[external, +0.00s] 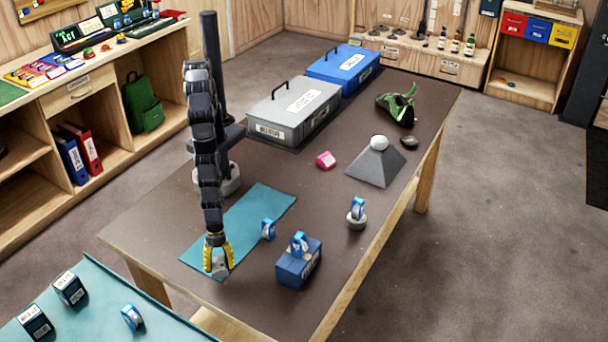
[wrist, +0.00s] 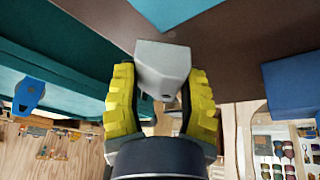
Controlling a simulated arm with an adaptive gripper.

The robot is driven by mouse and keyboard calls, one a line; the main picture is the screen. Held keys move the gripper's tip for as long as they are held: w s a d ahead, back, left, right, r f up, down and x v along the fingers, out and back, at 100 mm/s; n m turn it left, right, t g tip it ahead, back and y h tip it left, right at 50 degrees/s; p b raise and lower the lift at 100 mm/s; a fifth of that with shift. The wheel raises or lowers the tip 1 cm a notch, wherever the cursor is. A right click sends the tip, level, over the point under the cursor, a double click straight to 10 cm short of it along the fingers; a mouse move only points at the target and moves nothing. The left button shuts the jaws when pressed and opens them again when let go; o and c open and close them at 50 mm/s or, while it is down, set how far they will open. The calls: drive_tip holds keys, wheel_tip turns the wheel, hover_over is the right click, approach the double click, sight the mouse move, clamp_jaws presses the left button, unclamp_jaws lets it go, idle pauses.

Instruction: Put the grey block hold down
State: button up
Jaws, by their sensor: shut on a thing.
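My gripper (external: 217,257) points down near the front end of the teal mat on the brown table. Its yellow fingers are shut on the grey block hold (external: 221,267). In the wrist view the grey block hold (wrist: 162,68) sits between the two yellow fingers of my gripper (wrist: 160,98), its pale face outward. In the external view the fingers hide part of it. I cannot tell whether its underside touches anything.
The teal mat (external: 255,205) has free room behind my gripper. A blue carabiner (external: 268,229) stands at its right edge. A dark blue box (external: 297,268) with a blue carabiner on top is to the right. A grey pyramid (external: 375,167) and grey case (external: 272,128) stand farther back.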

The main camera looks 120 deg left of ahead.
sight(222, 280)
wheel_tip(222, 280, down, 4)
drive_tip(key=shift+f, duration=0.1)
idle(0.4)
drive_tip(key=o, duration=1)
